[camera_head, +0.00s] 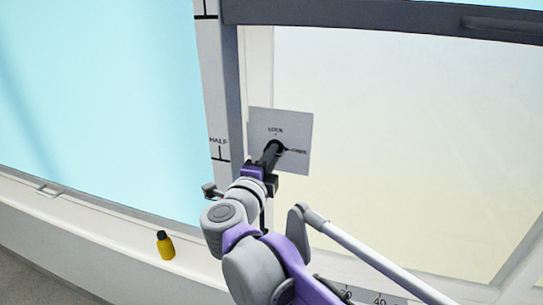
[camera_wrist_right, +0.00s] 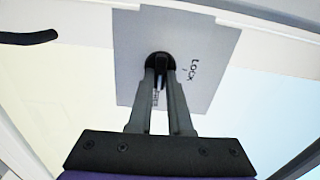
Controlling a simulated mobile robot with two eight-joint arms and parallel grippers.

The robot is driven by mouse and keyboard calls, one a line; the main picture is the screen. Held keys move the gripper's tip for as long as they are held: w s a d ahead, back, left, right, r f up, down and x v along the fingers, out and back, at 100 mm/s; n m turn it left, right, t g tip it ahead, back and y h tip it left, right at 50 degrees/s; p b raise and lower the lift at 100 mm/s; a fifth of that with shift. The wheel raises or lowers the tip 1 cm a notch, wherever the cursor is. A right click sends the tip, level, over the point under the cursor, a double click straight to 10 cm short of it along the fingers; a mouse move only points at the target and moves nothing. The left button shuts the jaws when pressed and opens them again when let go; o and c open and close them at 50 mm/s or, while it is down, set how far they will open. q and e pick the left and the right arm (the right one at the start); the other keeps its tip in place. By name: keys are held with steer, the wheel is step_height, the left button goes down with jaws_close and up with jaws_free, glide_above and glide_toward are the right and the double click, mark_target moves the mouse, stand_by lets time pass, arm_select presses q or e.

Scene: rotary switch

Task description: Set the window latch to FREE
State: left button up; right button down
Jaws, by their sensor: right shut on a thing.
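The window latch is a dark knob (camera_wrist_right: 161,62) on a light grey square plate (camera_head: 296,122) on the window frame. The plate carries the word LOCK above the knob in the head view, and a smaller dark label to its right. My right gripper (camera_head: 274,150) reaches in from below; in the right wrist view its two fingers (camera_wrist_right: 160,76) are closed on either side of the knob. The fingers partly hide the second label between them. The knob's exact pointing direction is hard to tell. My left gripper is out of view.
A yellow bottle with a dark cap (camera_head: 166,247) stands on the sill at lower left. A vertical scale strip marked HALF (camera_head: 218,130) runs left of the plate. A dark rail (camera_head: 380,17) crosses the top. Numbers show on the sill at lower right.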

steer(key=shift+m, duration=0.4)
steer(key=c, duration=0.8)
jaws_free()
steer(key=shift+c, duration=0.2)
steer(key=b+v, duration=0.1)
steer(key=v, duration=0.9)
steer(key=shift+s+a, duration=0.15)
steer(key=shift+s, duration=0.25)
